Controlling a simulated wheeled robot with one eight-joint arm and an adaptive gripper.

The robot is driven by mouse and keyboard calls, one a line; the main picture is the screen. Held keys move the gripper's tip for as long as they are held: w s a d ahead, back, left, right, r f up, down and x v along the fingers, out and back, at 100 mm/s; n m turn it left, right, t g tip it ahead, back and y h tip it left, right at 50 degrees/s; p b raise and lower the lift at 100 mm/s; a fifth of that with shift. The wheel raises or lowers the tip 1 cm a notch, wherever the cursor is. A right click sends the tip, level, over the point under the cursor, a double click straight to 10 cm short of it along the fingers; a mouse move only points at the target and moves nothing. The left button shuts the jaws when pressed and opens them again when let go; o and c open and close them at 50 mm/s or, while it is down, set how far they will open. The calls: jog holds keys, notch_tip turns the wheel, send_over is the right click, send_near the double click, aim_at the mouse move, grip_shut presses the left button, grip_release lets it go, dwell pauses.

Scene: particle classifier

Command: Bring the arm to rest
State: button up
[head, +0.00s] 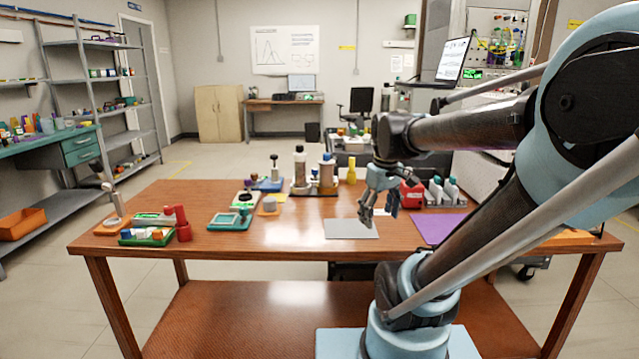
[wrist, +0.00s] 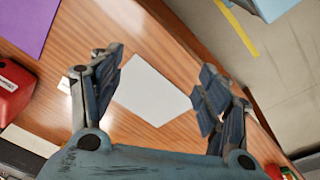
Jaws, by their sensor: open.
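My gripper (head: 378,208) hangs above the wooden table (head: 285,240), over the back right part of a flat light grey plate (head: 352,229). In the wrist view my gripper (wrist: 160,90) has its two fingers spread wide apart. The grey plate (wrist: 150,92) shows between and beyond the fingers, with nothing held. My arm reaches in from the right side of the head view.
Right of the gripper are a red box (head: 411,195), several white bottles and a purple mat (head: 440,228). Behind it stands a tray with bottles (head: 300,170). Small devices (head: 230,220) fill the table's left half. The front strip is clear.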

jog(key=s+d+f+m, duration=0.2)
jog(key=s+f+m, duration=0.3)
jog(key=s+f, duration=0.4)
jog(key=shift+s+d+f+m+t, duration=0.2)
jog(key=shift+f+m+t, duration=0.1)
jog(key=shift+f+m, duration=0.15)
